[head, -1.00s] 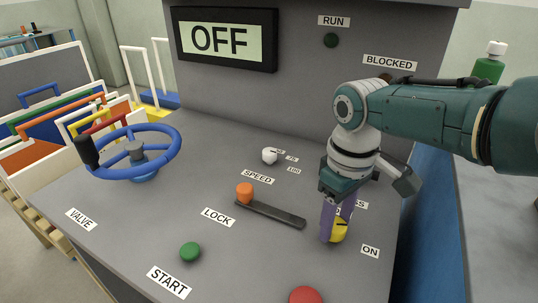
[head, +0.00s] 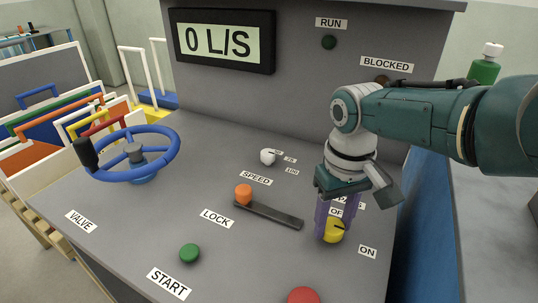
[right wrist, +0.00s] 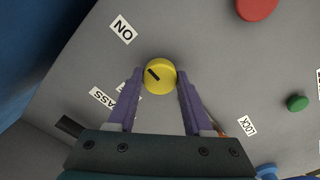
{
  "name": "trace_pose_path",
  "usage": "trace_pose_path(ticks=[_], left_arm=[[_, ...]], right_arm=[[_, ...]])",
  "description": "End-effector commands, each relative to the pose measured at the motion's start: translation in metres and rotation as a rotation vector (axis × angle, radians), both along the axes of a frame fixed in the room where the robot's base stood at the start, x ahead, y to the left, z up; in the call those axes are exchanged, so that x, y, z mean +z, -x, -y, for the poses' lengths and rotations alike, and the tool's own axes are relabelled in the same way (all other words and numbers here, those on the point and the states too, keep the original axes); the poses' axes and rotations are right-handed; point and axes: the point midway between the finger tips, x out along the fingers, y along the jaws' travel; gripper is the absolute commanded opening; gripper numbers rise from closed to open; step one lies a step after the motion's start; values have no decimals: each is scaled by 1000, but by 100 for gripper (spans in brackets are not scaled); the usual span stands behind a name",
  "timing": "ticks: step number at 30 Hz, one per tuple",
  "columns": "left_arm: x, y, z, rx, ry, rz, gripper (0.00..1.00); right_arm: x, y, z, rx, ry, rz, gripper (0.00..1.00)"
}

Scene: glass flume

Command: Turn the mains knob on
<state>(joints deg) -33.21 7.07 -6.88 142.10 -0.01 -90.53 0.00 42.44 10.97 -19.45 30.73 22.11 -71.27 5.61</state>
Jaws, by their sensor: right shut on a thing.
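The mains knob (head: 333,231) is a round yellow knob with a black pointer line, on the grey console's right side. My right gripper (right wrist: 161,82), with purple fingers, reaches down and is shut on it, one finger on each side. In the right wrist view the knob (right wrist: 160,75) shows between the fingertips, its line slanting toward the ON label (right wrist: 122,30). The ON label (head: 367,251) lies right of the knob in the head view. An OFF label behind it is partly hidden by the fingers. The display (head: 222,40) reads 0 L/S. My left gripper is out of view.
A red button (head: 303,296), a green START button (head: 189,253) and an orange LOCK lever knob (head: 243,194) stand on the console. A white SPEED knob (head: 267,156) is behind them, and a blue valve wheel (head: 165,158) is at the left.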

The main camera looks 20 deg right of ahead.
Motion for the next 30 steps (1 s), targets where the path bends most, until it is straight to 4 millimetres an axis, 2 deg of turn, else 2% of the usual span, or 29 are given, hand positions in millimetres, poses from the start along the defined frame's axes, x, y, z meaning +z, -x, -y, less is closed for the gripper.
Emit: trace_pose_path(ticks=[5,6,13,20,23,30], left_arm=[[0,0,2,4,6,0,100],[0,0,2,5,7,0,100],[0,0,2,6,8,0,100],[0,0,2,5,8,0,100],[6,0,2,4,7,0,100],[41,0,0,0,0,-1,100]], right_arm=[[1,-1,-1,-3,-3,0,0],[1,-1,-1,-3,-3,0,53],[1,0,0,-1,-2,0,79],[0,0,0,0,-1,0,81],[7,0,0,0,-1,1,81],[54,-1,0,1,-1,3,81]])
